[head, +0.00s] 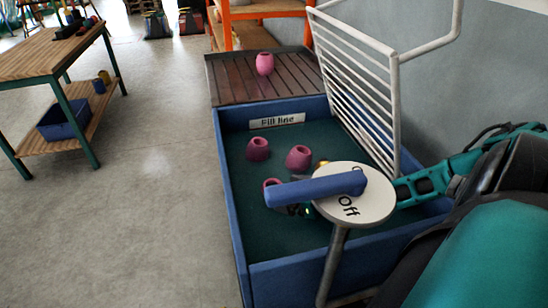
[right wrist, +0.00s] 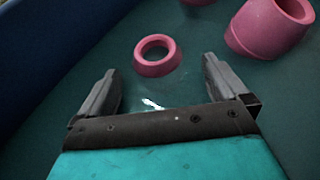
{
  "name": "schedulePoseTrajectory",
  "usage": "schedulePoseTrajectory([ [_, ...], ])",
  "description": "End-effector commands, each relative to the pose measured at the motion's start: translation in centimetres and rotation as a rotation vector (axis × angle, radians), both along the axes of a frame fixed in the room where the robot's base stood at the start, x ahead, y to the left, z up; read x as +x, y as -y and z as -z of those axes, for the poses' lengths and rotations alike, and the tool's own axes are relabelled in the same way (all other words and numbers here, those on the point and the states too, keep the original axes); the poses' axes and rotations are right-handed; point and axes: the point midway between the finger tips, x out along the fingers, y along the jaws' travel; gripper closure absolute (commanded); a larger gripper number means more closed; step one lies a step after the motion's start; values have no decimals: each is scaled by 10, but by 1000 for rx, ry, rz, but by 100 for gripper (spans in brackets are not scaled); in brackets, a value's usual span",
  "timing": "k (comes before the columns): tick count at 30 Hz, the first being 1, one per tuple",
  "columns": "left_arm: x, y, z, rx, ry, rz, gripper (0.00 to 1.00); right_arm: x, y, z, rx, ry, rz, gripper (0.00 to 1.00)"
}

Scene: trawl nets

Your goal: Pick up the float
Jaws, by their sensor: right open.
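Pink hollow floats lie in a blue-walled tank (head: 232,215) with a dark green floor. In the head view one float (head: 258,149) is at the left and another float (head: 299,158) is right of it. A third float (head: 271,184) is partly hidden by a blue lever. My right gripper (head: 297,209) is beside it, mostly hidden behind the lever and a round plate. In the right wrist view my open right gripper (right wrist: 164,85) is empty; a float (right wrist: 157,69) lies just beyond and between its fingertips. A larger-looking float (right wrist: 262,30) is at upper right. My left gripper is not seen.
The blue lever (head: 315,189) and its round "Off" plate (head: 352,207) stand on a post over the tank. A white rack (head: 360,75) rises at the right. Another float (head: 265,63) sits on the slatted deck (head: 232,80) behind. A workbench (head: 50,58) stands left.

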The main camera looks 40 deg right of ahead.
Motion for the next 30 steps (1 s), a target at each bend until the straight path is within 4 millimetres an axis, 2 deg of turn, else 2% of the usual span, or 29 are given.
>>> schedulePoseTrajectory([
  [11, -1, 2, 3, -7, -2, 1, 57, 26, -6, 13, 16, -6, 7, 0],
  [21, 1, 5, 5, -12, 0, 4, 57, 63, -13, 28, 13, -6, 7, 0],
  [30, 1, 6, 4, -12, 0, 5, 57, 67, -14, 29, 12, -7, 6, 0],
])
